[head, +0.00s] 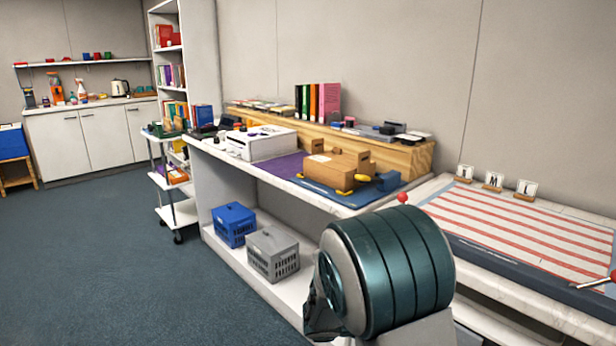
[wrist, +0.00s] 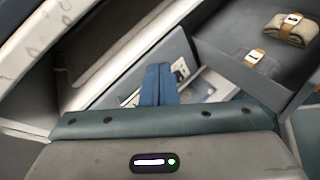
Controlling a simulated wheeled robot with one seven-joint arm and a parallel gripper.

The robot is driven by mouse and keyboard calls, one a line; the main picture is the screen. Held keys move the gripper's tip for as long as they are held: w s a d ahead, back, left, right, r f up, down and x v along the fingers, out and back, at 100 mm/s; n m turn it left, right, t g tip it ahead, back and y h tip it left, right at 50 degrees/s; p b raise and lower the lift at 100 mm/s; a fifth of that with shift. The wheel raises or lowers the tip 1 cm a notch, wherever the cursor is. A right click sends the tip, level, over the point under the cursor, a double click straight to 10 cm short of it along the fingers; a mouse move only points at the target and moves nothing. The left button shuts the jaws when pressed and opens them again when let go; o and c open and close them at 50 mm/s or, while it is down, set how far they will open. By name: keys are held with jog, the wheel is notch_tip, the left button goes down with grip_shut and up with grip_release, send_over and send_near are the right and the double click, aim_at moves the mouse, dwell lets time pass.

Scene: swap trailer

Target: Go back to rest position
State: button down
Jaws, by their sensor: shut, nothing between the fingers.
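My gripper (wrist: 159,84) shows in the wrist view as two blue fingers side by side, shut with nothing between them. It points toward a pale, tilted surface and panel edges; I cannot tell how far off they are. In the head view a large teal ribbed part of my arm fills the lower right middle, and the fingers are not visible there.
The workbench (head: 335,209) holds cardboard boxes (head: 330,172) and a white machine (head: 262,143). Below are a blue crate (head: 234,224) and a grey crate (head: 273,254). A striped mat (head: 525,232) lies right. A dark tray (wrist: 228,75) holds banded bundles. Left floor is clear.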

jog(key=s+r+m+g+y+p, duration=0.4)
jog(key=s+r+m+y+p, duration=0.45)
jog(key=s+r, duration=0.5)
jog(key=s+a+r+m+t+y+p, duration=0.1)
jog(key=s+a+r+m+y+p, duration=0.1)
jog(key=s+a+r+m+p, duration=0.1)
jog(key=s+a+r+m+t+y+p, duration=0.2)
jog(key=r+m+p, duration=0.3)
jog(key=r, duration=0.5)
jog(key=shift+s+a+r+y+p, duration=0.3)
jog(key=shift+s+a+p, duration=0.2)
jog(key=shift+a+p, duration=0.5)
jog(key=shift+d+m, duration=0.15)
jog(key=shift+m, duration=0.1)
